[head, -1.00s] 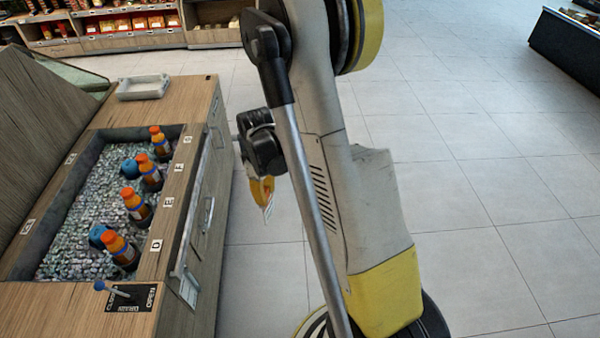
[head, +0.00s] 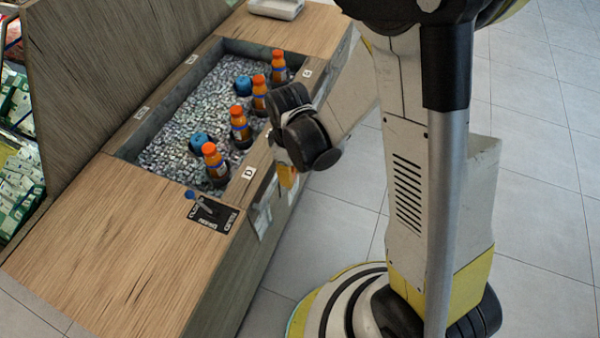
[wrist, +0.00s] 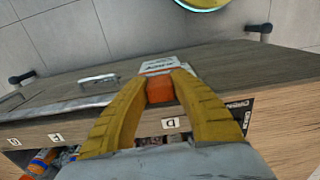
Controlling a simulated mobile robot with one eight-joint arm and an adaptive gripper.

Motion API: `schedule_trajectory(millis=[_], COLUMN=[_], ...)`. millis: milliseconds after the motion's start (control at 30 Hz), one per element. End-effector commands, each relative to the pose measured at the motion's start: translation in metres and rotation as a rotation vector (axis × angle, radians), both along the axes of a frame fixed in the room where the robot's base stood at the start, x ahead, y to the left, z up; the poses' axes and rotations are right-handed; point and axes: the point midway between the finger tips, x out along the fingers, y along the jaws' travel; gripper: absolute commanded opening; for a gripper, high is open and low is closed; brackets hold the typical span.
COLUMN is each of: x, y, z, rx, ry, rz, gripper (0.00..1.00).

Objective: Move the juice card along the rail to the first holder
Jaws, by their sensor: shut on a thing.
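My gripper (head: 287,178) is at the front edge of the counter, close to the letter D label (head: 249,173). In the wrist view its yellow fingers (wrist: 160,80) close on the juice card (wrist: 160,64), which is white with reddish print. An orange piece (wrist: 160,90) shows between the fingers. I cannot tell whether the card touches the rail. White pieces (head: 263,221) show on the front face in the head view; I cannot tell which are holders.
The counter's bin (head: 185,135) holds ice, several orange-capped bottles (head: 214,165) and blue-capped ones. A lever with a black plate (head: 212,212) sits at the near corner. A white tray (head: 277,8) stands at the far end. The tiled floor (head: 540,180) at right is clear.

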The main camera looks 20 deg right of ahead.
Motion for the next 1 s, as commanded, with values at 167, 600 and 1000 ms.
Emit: schedule_trajectory(millis=[167, 600, 1000], x=[0.010, 0.034, 0.038], y=[0.013, 0.043, 0.049], z=[0.001, 0.001, -0.032], rx=[0.000, 0.000, 0.000], ry=[0.000, 0.000, 0.000], rz=[0.001, -0.001, -0.001], gripper=[0.03, 0.03, 0.03])
